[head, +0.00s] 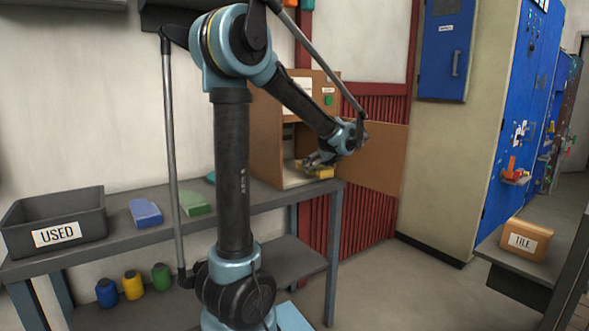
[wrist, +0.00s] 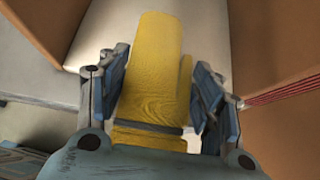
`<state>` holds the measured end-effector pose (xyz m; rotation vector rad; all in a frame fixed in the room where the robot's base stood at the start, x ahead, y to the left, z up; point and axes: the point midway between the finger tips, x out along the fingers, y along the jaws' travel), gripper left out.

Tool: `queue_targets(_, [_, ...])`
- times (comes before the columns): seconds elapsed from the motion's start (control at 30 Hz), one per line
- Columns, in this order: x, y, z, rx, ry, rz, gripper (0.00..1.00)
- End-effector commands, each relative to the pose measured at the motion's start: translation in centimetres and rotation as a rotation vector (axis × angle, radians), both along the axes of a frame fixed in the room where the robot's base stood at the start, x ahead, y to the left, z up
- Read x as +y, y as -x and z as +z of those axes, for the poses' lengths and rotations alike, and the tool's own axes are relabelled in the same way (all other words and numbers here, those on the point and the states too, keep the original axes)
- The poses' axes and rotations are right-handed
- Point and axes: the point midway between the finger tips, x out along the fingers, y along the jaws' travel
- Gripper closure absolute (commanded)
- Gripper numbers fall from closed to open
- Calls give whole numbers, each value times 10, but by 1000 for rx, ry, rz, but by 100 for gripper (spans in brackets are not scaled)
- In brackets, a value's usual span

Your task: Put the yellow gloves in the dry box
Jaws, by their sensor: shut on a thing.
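The yellow gloves (wrist: 152,80) fill the middle of the wrist view, with a dark band near the cuff. My gripper (wrist: 165,95) is shut on them, one finger on each side. In the head view the yellow gloves (head: 318,170) show as a small patch at my gripper (head: 318,160), at the open front of a brown box. That box, seemingly the dry box (head: 265,140), stands on the bench with its door (head: 385,160) swung open to the right. My arm hides part of the box. I cannot tell whether the gloves touch its floor.
A grey bin marked USED (head: 60,225), a blue glove (head: 146,212) and a green glove (head: 195,203) are on the bench (head: 110,249) to the left. Several coloured jars stand on the lower shelf. A TILE box (head: 526,240) sits on a table at right.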

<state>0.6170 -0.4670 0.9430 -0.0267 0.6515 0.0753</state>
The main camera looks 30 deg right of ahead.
Motion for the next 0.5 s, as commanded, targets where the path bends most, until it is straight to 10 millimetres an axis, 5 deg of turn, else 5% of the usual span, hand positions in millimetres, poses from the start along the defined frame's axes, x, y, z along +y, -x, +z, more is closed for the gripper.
queue_targets(0.5, [10, -101, 0, -1, -1, 4, 73])
